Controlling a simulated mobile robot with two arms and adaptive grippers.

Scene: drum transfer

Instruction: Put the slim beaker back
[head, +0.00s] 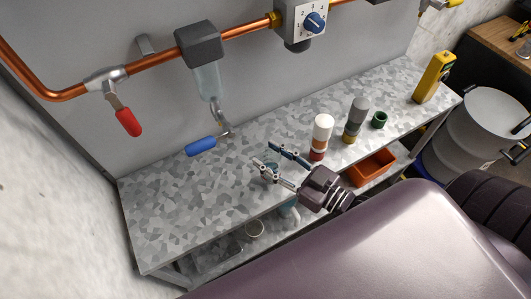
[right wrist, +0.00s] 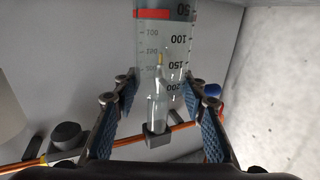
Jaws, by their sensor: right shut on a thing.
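The slim beaker (right wrist: 178,45) is a clear upright-looking cylinder with dark graduation numbers in the right wrist view, and a red band shows near the top of that view. My right gripper (right wrist: 161,92) has its blue-padded fingers on both sides of it, shut on it. In the head view my right gripper (head: 268,158) is over the front part of the speckled metal bench (head: 190,190). There the beaker is faint between the fingers and its lower end is hard to make out. My left gripper is not in view.
A white-and-red bottle (head: 321,135), a grey bottle (head: 355,118), a green ring (head: 379,120) and a yellow device (head: 433,77) stand right of the gripper. An orange bin (head: 371,167) is below. Copper pipe (head: 150,66) with a blue-handled valve (head: 201,146) runs behind. The bench's left is clear.

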